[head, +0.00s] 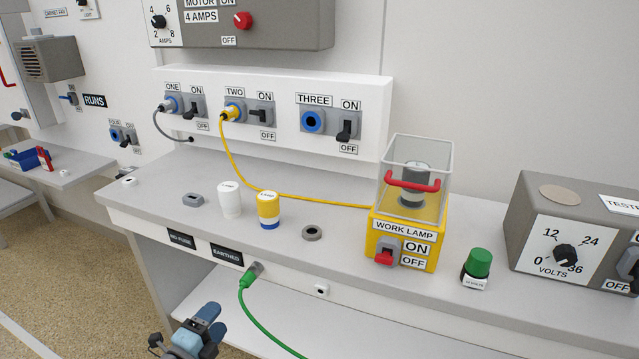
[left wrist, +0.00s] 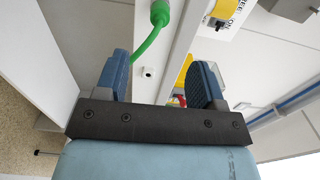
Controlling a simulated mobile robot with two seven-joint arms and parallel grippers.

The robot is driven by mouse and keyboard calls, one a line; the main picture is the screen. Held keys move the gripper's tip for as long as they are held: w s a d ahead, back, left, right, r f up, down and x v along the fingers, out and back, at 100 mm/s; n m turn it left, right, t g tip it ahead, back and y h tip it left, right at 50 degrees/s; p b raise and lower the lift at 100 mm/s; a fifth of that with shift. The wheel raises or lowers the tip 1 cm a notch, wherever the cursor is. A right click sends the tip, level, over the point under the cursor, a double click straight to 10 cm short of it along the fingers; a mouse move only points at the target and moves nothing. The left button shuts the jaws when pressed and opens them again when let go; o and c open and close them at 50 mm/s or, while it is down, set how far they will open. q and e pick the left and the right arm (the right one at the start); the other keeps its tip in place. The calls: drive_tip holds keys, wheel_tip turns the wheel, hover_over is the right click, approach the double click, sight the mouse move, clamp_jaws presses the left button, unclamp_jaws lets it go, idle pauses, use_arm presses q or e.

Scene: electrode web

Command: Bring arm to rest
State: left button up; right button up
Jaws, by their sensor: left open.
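My left gripper (head: 207,325) is at the bottom of the head view, in front of and below the bench edge. It is open, and its two blue fingers stand apart with nothing between them in the left wrist view (left wrist: 165,80). A green plug (head: 250,275) with a green cable sits at the bench front beside the EARTHED label, above and to the right of the gripper. The green plug also shows at the top of the left wrist view (left wrist: 159,14), beyond the fingers. My right gripper is not in view.
A yellow cable (head: 300,197) runs from socket TWO to the lamp. Open floor (head: 60,275) lies at left.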

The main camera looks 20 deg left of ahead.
use_arm(q)
drive_tip(key=s+d+f+n+g+h, duration=0.1)
drive_tip(key=s+d+f+n+g, duration=0.2)
drive_tip(key=s+d+n, duration=0.6)
drive_tip(key=s+d+f+n+g+h, duration=0.2)
drive_tip(key=s+d+n+g, duration=0.35)
drive_tip(key=d, duration=0.55)
wheel_tip(320, 180, up, 17)
drive_tip(key=s+a+n+t+y+p, duration=0.1)
drive_tip(key=a+p, duration=0.1)
drive_tip(key=p, duration=2.3)
drive_tip(key=shift+s+f, duration=0.15)
drive_tip(key=shift+s, duration=0.1)
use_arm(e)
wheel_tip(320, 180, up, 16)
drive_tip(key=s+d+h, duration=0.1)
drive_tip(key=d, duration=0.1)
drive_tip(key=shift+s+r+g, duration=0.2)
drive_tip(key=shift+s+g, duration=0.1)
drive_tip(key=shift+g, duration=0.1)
use_arm(q)
drive_tip(key=shift+a+n+t, duration=0.1)
drive_tip(key=shift+n+t, duration=0.15)
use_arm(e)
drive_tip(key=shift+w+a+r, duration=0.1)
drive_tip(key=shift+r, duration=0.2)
